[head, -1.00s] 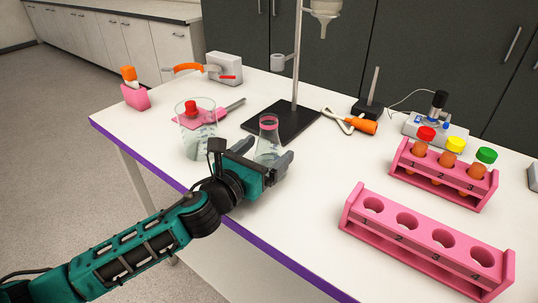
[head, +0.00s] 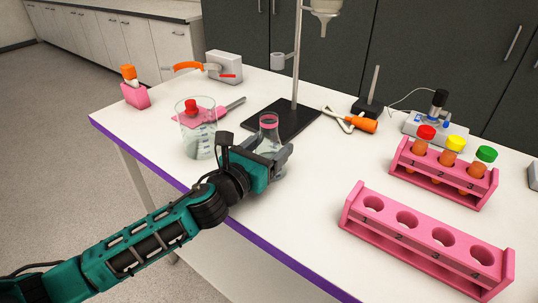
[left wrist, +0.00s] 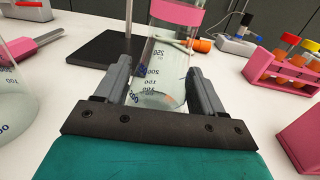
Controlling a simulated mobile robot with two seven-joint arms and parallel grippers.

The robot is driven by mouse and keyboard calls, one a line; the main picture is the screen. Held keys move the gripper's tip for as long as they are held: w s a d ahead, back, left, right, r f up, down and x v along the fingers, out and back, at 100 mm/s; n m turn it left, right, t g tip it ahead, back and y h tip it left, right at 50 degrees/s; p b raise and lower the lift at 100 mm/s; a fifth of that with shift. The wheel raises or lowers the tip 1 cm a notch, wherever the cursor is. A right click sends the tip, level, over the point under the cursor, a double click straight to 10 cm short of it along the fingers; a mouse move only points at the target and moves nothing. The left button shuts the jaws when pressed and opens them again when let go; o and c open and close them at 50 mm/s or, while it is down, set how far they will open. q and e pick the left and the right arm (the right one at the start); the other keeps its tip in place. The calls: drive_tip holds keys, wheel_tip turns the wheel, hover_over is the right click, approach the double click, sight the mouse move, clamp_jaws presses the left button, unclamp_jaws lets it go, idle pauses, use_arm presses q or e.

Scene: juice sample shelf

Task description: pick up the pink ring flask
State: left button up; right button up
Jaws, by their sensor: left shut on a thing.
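The pink ring flask (head: 269,130) is a clear conical flask with a pink band round its neck. It stands upright near the front edge of the white table, just in front of the black stand base. My left gripper (head: 276,163) is shut on the flask's lower body. In the left wrist view the flask (left wrist: 160,72) is between the two grey fingers of the gripper (left wrist: 163,88), with its pink band and printed marks showing. In the head view the gripper hides part of the flask's lower body. My right gripper is not in view.
A beaker (head: 197,140) stands close to the left of the gripper. The black stand base (head: 290,116) with its upright rod is behind the flask. An empty pink rack (head: 420,250) and a pink rack with capped tubes (head: 440,185) are at right. The table between is clear.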

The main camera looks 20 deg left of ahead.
sight(263, 131)
use_arm(q)
drive_tip(key=shift+c, duration=0.5)
drive_tip(key=shift+r, duration=0.15)
drive_tip(key=shift+r+p, duration=1.05)
drive_tip(key=shift+r, duration=1.45)
drive_tip(key=shift+r+p, duration=0.75)
drive_tip(key=shift+r, duration=1.6)
